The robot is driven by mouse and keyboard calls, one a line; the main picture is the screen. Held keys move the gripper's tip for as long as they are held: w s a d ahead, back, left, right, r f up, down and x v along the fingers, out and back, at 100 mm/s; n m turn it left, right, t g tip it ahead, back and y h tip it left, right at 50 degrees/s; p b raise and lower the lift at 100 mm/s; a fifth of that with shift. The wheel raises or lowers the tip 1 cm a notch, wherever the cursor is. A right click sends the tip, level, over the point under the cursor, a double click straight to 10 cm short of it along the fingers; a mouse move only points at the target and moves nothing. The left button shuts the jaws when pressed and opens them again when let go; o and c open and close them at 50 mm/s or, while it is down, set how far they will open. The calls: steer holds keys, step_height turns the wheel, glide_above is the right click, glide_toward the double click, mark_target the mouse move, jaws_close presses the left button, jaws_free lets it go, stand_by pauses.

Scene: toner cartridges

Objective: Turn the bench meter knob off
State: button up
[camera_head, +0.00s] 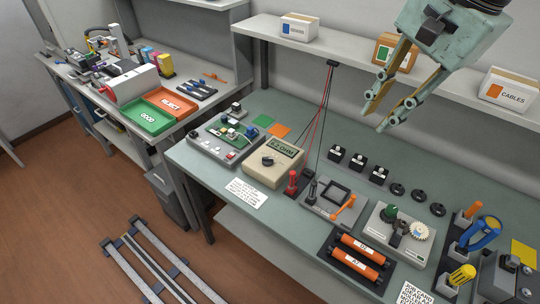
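The bench meter (274,162) is a beige box on the green-topped bench, left of the middle of the bench. Its display (286,147) reads something like "OHM"; the digits are too small to be sure of. Its dark round knob (267,160) is on the front face, and its exact pointer setting is too small to read. My gripper (376,118) hangs at the upper right, above and right of the meter, well apart from it. Its two fingers are spread apart with nothing between them.
Red and black probes (291,184) stand right of the meter, with leads running up to the shelf (262,28). A circuit board fixture (226,138) is on its left. A printed card (246,193) lies in front. Orange rollers (358,257) and a lever fixture (335,199) sit farther right.

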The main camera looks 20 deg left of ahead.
steer(key=w+a+f+m+g+y+b, duration=0.15)
steer(key=w+a+f+m, duration=0.25)
steer(key=w+a+f, duration=0.75)
steer(key=m+b, duration=0.2)
steer(key=m, duration=0.2)
glide_toward(269, 158)
steer(key=w+v, duration=0.1)
steer(key=v, duration=0.5)
steer(key=shift+w+g, duration=0.15)
steer(key=shift+g, duration=0.3)
steer(key=shift+f, duration=0.15)
steer(key=shift+b+x, duration=1.25)
steer(key=shift+x, duration=5.45)
steer(key=shift+a, duration=0.1)
jaws_close()
